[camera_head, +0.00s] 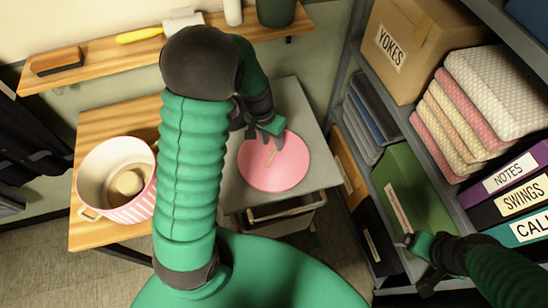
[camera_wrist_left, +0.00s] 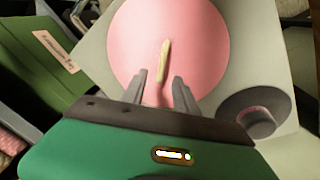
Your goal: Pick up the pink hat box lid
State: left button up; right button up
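The pink hat box lid (camera_head: 285,175) lies flat on the grey top of a small cart (camera_head: 235,200). It is a round disc with a pale bar handle (camera_head: 271,157) at its middle. My left gripper (camera_head: 276,139) is over the lid's far edge. In the left wrist view, my left gripper (camera_wrist_left: 162,88) has its two fingers apart, with the lid (camera_wrist_left: 135,45) beyond them and the handle (camera_wrist_left: 164,60) in line with the gap. I cannot tell whether the fingers touch anything. My right gripper (camera_head: 412,244) is beside the shelf at lower right; its fingers are unclear.
A pink-and-white striped round box (camera_head: 135,205), open with a cream item inside, stands on a wooden table (camera_head: 95,240) at left. A wall shelf (camera_head: 100,62) runs behind.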

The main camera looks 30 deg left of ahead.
aim_at(273, 153)
pick_arm(q)
jog(key=f, duration=0.4)
jog(key=shift+s+d+f, duration=0.2)
jog(key=shift+s, duration=0.15)
jog(key=shift+w+f, duration=0.15)
jog(key=shift+f, duration=0.1)
grip_shut()
dwell(0.8)
